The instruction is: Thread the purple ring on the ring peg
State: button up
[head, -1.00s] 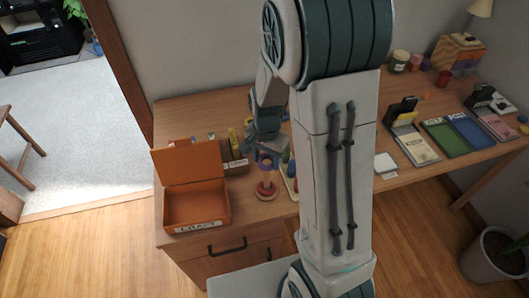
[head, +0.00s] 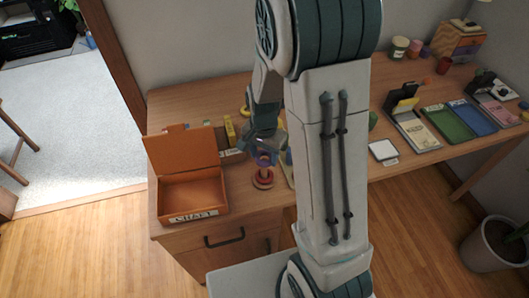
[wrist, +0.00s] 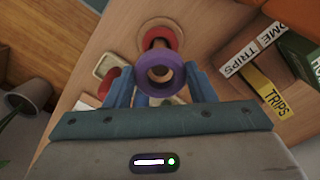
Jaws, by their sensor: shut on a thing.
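The purple ring (wrist: 178,72) is held between the blue fingers of my gripper (wrist: 160,80) in the wrist view. In the head view, the ring (head: 258,159) shows just below my gripper (head: 265,150), partly covered by it. The ring peg (wrist: 156,39) has a red disc around its base and stands just beyond the ring in the wrist view. In the head view, the peg's red base (head: 263,181) is on the desk below the ring. The purple ring is close over the peg; I cannot tell whether the tip is inside its hole.
An open orange craft box (head: 193,192) stands left of the peg. Labelled boxes, one with a yellow TRIPS label (wrist: 268,90), stand near it. A white pad (head: 383,151) and several trays lie right of my arm. My arm hides the desk's middle.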

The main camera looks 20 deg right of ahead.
jog(key=shift+f+b, duration=2.65)
jog(key=shift+f, duration=0.9)
jog(key=o, duration=1)
jog(key=shift+r, duration=0.15)
notch_tip(320, 180, up, 14)
jog(key=shift+f+p, duration=0.2)
jog(key=shift+p, duration=0.3)
